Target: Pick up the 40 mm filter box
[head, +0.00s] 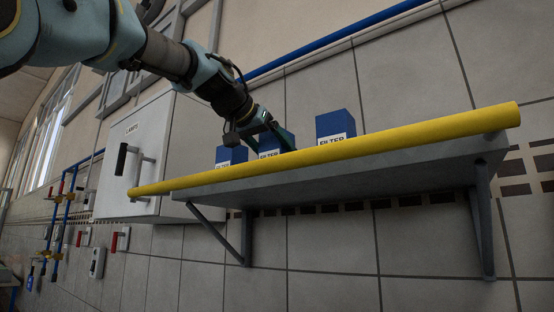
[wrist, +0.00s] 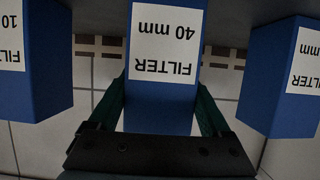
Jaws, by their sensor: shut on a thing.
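The 40 mm filter box (wrist: 158,118) is blue with a white label that reads upside down in the wrist view. It stands in the middle of that view, between the two green fingers of my gripper (wrist: 160,100), which is shut on it. The fingertips are partly hidden by the box. In the head view my gripper (head: 277,138) reaches over the shelf at the middle blue box (head: 268,145), whose lower part is hidden behind the yellow rail. I cannot tell whether the box is lifted off the shelf.
Blue filter boxes stand on both sides, one at left (wrist: 35,80) with a label starting "10", one at right (wrist: 270,85). The grey shelf (head: 350,175) has a yellow rail (head: 400,134) along its front. A white cabinet (head: 155,185) is on the wall at left.

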